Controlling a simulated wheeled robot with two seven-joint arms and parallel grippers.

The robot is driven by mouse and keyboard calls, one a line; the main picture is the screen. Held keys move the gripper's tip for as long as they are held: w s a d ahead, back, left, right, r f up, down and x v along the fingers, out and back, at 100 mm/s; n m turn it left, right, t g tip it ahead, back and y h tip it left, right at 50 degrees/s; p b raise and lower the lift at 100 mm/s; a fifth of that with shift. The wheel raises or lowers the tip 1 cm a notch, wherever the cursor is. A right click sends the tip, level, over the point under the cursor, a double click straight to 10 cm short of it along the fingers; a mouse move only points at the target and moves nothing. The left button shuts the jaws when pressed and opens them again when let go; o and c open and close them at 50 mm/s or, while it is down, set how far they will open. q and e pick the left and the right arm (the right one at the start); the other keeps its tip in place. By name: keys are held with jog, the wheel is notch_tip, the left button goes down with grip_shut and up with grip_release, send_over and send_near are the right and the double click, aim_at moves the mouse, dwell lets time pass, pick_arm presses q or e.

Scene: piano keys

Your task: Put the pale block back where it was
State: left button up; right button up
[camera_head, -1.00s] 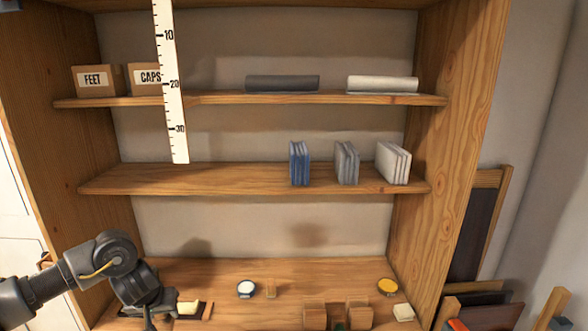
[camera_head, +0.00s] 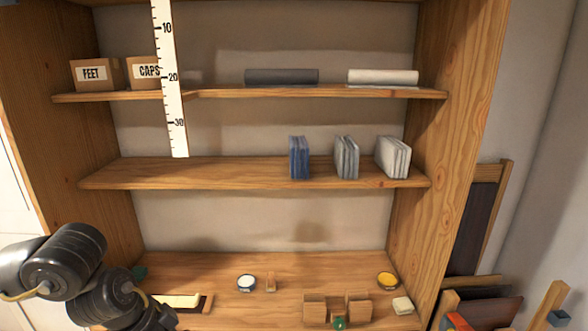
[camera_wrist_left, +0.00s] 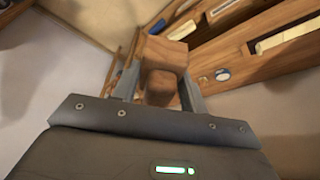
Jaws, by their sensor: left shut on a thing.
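My left gripper (camera_wrist_left: 160,76) is shut on a brown wooden block (camera_wrist_left: 163,52), which stands out between its two fingers in the left wrist view. In the head view my left arm is at the lower left, and the fingers and the held block are hidden there. A small pale block (camera_head: 403,305) lies at the right end of the lowest board. A long cream piece (camera_head: 178,300) lies by a dark tray beside my left arm. I cannot tell which of these the task means. My right gripper is not in view.
On the lowest board (camera_head: 220,270) stand a white tin (camera_head: 246,283), a yellow tin (camera_head: 387,280) and brown wooden blocks (camera_head: 338,307). Blue, grey and white packs stand on the middle shelf (camera_head: 200,172). A ruler (camera_head: 172,90) hangs in front at the left. The middle shelf's left part is clear.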

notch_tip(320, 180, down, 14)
jog(key=b, duration=1.3)
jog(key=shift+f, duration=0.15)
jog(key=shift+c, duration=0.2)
